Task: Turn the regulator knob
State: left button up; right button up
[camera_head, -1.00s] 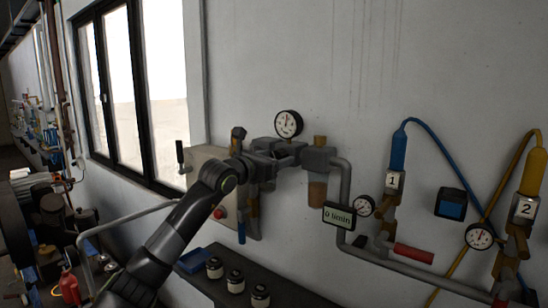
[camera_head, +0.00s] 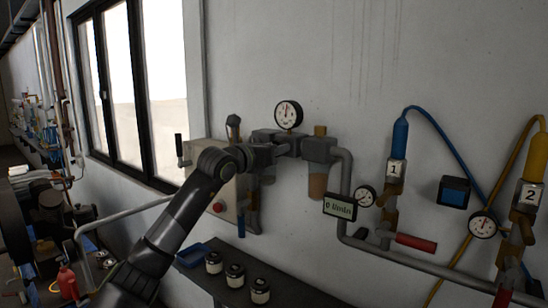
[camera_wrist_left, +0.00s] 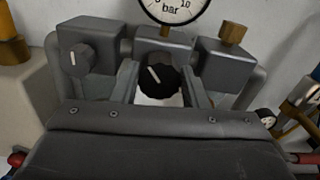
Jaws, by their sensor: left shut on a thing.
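The regulator knob (camera_wrist_left: 160,78) is black and ribbed with a white mark pointing up and left. It sits below the round pressure gauge, on the front of a grey regulator block (camera_wrist_left: 164,47). My left gripper (camera_head: 277,150) reaches it from the left; in the left wrist view its two fingers (camera_wrist_left: 161,84) are on either side of the knob, shut on it. In the head view the gripper hides the knob. The white gauge (camera_head: 288,114) stands on top of the block and also shows cut off in the left wrist view (camera_wrist_left: 178,8). My right gripper is not in view.
A smaller dark knob (camera_wrist_left: 79,58) is on the block to the left. A flow display (camera_head: 340,208) reads 0 l/min. Pipes with a blue hose (camera_head: 438,135) and a yellow hose run right. A dark shelf (camera_head: 210,285) with jars (camera_head: 235,277) is below.

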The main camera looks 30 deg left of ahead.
pick_arm(q)
jog(key=n+b, duration=0.6)
jog(key=n, duration=0.2)
jog(key=n+b, duration=0.7)
jog(key=n, duration=0.2)
jog(key=n+b, duration=0.7)
jog(key=n, duration=0.2)
jog(key=shift+a+f, duration=0.1)
jog(key=shift+f, duration=0.3)
jog(key=o, duration=1)
jog(key=shift+c, duration=0.2)
